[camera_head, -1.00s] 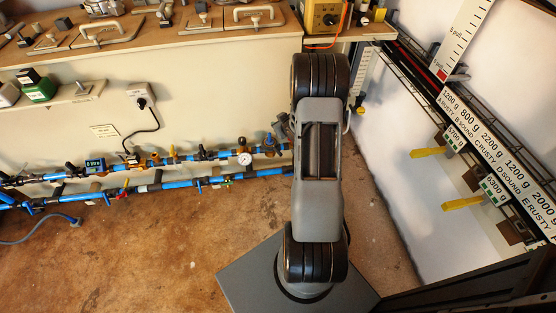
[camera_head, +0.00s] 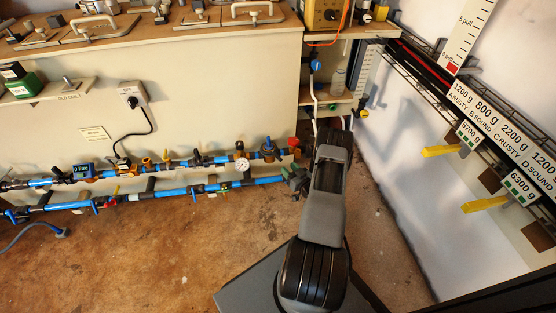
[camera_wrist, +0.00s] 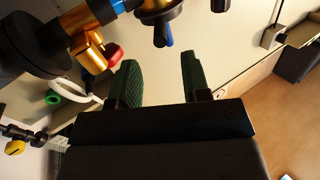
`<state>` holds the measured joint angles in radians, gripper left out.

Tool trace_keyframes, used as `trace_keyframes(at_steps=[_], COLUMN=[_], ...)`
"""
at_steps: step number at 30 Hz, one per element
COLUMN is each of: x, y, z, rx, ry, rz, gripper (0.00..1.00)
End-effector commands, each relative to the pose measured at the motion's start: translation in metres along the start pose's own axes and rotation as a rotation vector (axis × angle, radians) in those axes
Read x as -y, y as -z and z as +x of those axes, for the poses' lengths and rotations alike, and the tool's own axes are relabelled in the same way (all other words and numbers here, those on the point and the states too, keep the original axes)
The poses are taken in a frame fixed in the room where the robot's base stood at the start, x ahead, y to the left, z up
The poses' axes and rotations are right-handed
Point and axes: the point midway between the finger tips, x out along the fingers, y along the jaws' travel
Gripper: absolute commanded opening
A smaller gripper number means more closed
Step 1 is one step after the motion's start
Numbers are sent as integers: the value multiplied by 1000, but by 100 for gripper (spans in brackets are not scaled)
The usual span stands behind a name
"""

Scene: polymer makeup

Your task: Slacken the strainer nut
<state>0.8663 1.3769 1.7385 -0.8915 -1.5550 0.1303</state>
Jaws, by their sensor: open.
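The upper blue pipe run (camera_head: 205,161) along the wall carries several brass fittings. A brass fitting with a slanted branch (camera_wrist: 88,48) shows at the upper left of the wrist view, beside a red part (camera_wrist: 113,53). It may be the strainer, but I cannot tell its nut for certain. My gripper (camera_wrist: 158,66) has its two green-padded fingers apart, with nothing between them. The brass fitting lies to the left of the fingers in the wrist view, apart from them. In the head view my gripper (camera_head: 290,175) is small beside the right end of the pipes, partly hidden by my arm.
A pressure gauge (camera_head: 244,161), a blue-topped fitting (camera_head: 268,150) and a red knob (camera_head: 294,141) crowd the right pipe end. A lower blue pipe (camera_head: 166,184) runs below. White hoses and a shelf (camera_head: 328,99) stand behind. The floor in front is clear.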

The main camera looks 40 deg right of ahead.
Motion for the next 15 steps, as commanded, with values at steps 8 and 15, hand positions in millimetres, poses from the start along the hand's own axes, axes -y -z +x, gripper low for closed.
trace_keyframes(at_steps=[8, 15], x=[0, 0], y=[-2, -1], z=[52, 78], rx=[-2, 0], ry=[3, 1], rz=[-3, -2], gripper=[43, 43])
